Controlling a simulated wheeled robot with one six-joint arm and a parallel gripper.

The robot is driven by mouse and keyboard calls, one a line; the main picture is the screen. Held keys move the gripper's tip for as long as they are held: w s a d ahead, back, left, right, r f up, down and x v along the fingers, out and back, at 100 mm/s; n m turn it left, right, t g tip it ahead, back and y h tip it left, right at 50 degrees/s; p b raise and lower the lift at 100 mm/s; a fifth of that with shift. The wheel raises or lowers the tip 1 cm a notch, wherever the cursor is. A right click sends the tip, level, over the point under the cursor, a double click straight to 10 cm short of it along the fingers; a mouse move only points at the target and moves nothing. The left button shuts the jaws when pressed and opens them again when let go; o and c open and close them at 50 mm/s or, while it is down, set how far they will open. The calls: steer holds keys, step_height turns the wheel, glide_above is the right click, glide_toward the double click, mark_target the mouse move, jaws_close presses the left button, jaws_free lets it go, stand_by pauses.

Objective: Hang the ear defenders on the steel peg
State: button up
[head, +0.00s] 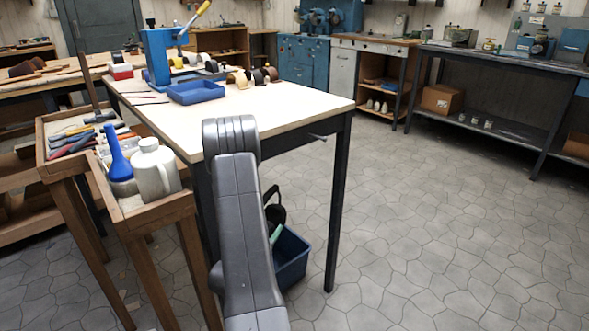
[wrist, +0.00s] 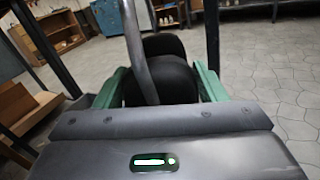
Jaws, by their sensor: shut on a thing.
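The black ear defenders (head: 275,212) hang in the air beside the table's right front leg in the head view, partly hidden by my arm. In the wrist view their dark cups (wrist: 165,80) sit between the green fingers of my gripper (wrist: 160,86), which is shut on them. A curved grey band crosses in front of the cups; it looks like the headband. One green finger of my gripper (head: 276,234) shows beside my arm in the head view. The thin steel peg (head: 319,136) sticks out from the table's near right edge, above and right of the ear defenders, apart from them.
The pale-topped table (head: 290,107) holds a blue tray (head: 195,91) and a blue press (head: 160,58). A blue bin (head: 291,258) stands on the floor under the gripper. A wooden tool stand (head: 128,215) with a white jug is at left. The floor to the right is clear.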

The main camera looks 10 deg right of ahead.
steer(key=s+d+r+m+g+h+p, duration=0.1)
steer(key=s+d+r+g+h+p, duration=0.2)
steer(key=d+r+p, duration=0.65)
steer(key=s+d+r+m+g+h+p, duration=0.2)
steer(key=s+d+r+h+p, duration=0.1)
steer(key=d+r+p, duration=0.7)
steer(key=w+a+f, duration=0.1)
steer(key=w+a, duration=0.4)
steer(key=w, duration=0.4)
steer(key=shift+a+f+p, duration=0.2)
steer(key=shift+p, duration=0.15)
steer(key=shift+w, duration=0.1)
stand_by(0.7)
steer(key=o, duration=1.2)
